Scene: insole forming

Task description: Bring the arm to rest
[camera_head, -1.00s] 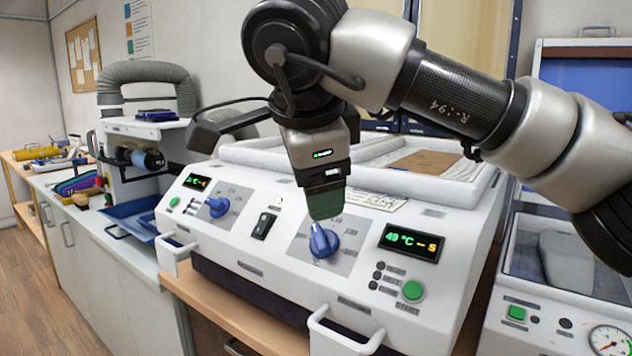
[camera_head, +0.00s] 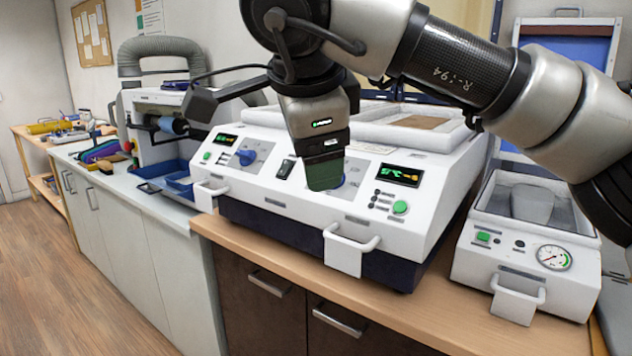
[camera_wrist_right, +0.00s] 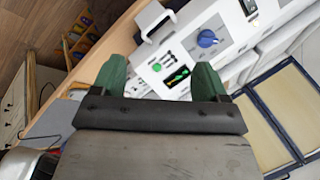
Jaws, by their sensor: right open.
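My right gripper (camera_head: 325,175) hangs fingers-down in front of the white heating unit (camera_head: 310,212), at its right-hand dial. Its green fingers are apart with nothing between them in the right wrist view (camera_wrist_right: 160,78). In the head view the gripper hides most of that blue dial; a blue dial (camera_wrist_right: 207,38) shows clear of the fingers in the wrist view. The unit's right display (camera_head: 401,175) is lit, with a green button (camera_head: 400,207) below it. My left gripper is in neither view.
A front handle (camera_head: 350,249) juts from the unit over the wooden bench (camera_head: 400,305). A pressure unit with a gauge (camera_head: 554,257) stands at right. Blue trays (camera_head: 180,186) and a machine with a grey hose (camera_head: 160,50) are at left. The floor at lower left is clear.

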